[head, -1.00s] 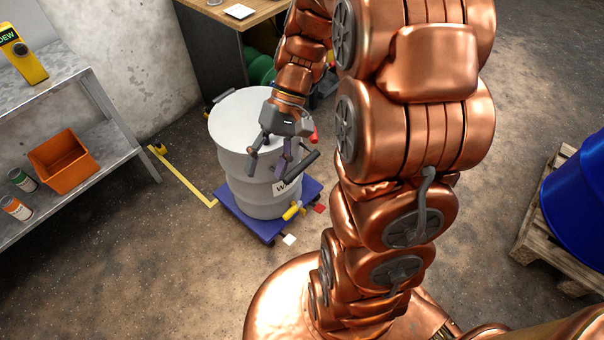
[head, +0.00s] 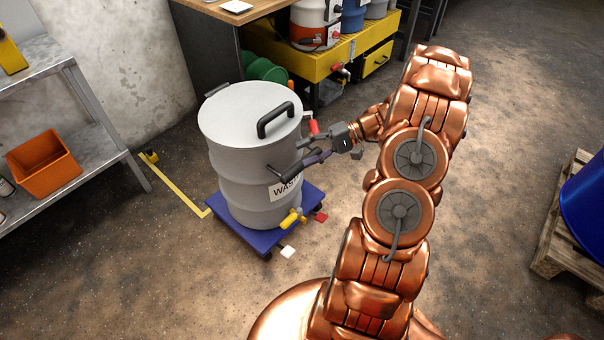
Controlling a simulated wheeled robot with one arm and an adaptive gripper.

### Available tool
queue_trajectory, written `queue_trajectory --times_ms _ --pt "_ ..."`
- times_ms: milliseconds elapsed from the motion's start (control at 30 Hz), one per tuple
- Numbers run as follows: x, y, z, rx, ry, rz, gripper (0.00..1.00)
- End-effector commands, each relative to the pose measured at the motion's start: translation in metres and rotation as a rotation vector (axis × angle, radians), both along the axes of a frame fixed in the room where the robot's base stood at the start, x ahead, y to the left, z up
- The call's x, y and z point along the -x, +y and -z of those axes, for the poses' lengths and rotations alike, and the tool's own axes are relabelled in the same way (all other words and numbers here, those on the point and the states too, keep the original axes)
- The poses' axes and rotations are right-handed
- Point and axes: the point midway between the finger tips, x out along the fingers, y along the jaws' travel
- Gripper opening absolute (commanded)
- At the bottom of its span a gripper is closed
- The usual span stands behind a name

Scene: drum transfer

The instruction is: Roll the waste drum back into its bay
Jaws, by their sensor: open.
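The waste drum (head: 232,165) is a pale grey ribbed drum, upright on a blue wheeled dolly (head: 262,238). It has a black loop handle (head: 276,119) on its lid, a dark bar handle (head: 290,172) on its side, a partly visible label and a yellow tap low down. A yellow floor line (head: 183,190) runs behind the dolly's left side. My gripper (head: 307,150) is open at the drum's right side, its fingers pointing left by the end of the bar handle. Whether a finger touches the bar, I cannot tell.
A metal shelf (head: 95,155) with an orange bin (head: 43,163) stands at left. Behind the drum are a wooden-topped bench (head: 220,8) and a yellow cabinet (head: 325,70) with containers. A pallet (head: 550,235) with a blue drum stands at right. Floor in front of the dolly is clear.

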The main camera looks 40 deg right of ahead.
Motion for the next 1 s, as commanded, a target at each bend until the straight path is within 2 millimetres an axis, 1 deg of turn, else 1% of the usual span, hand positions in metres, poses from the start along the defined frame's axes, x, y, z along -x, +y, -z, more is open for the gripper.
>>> queue_trajectory --times_ms 33,100,200,300,433,567,667,800,1000 --pt "0.001 -0.014 0.024 -0.023 -0.019 0.038 0.56" --pt "0.001 -0.029 0.041 -0.048 -0.049 0.08 0.56" --pt "0.001 -0.048 0.06 -0.069 -0.087 0.13 0.56" --pt "0.003 -0.061 0.074 -0.081 -0.115 0.167 0.56" --pt "0.003 -0.07 0.082 -0.089 -0.137 0.195 0.56" --pt "0.0 -0.066 0.084 -0.093 -0.142 0.198 0.56" --pt "-0.006 -0.056 0.085 -0.094 -0.141 0.198 0.56" --pt "-0.017 -0.037 0.089 -0.094 -0.139 0.197 0.56" --pt "-0.03 -0.016 0.093 -0.093 -0.139 0.197 0.56"
